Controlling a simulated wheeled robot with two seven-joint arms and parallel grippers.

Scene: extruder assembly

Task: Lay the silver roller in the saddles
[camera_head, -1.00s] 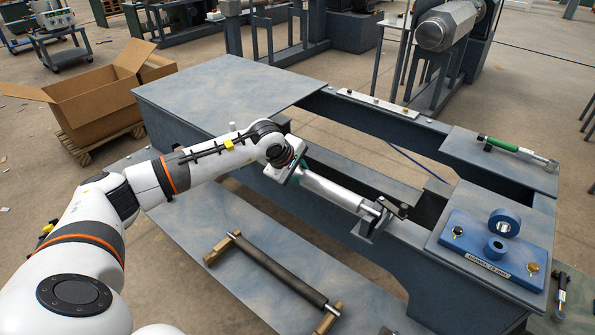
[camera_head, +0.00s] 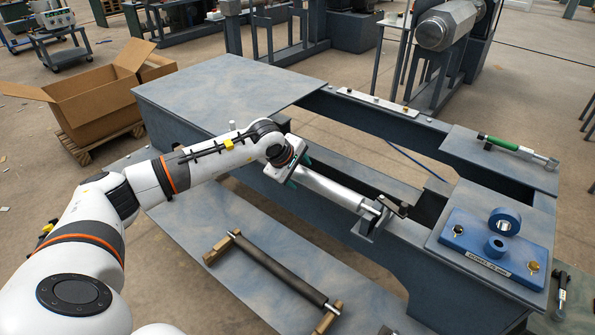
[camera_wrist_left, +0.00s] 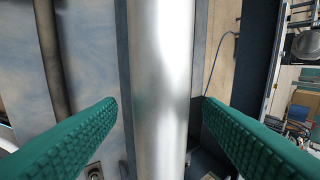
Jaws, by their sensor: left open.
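The silver roller (camera_head: 332,191) lies lengthwise along the machine frame. Its near right end shaft rests at the saddle (camera_head: 374,222) on the frame's front edge. Its far left end is hidden behind my wrist, so the other saddle cannot be seen. My left gripper (camera_head: 299,172) is at the roller's left part with its teal fingers spread. In the left wrist view the roller (camera_wrist_left: 163,90) runs between the two open fingers, with a visible gap on each side.
A dark roller (camera_head: 275,268) lies on wooden blocks on the lower shelf. A blue plate (camera_head: 470,262) with rings and knobs sits at the right. A green-handled tool (camera_head: 510,146) lies on the far right table.

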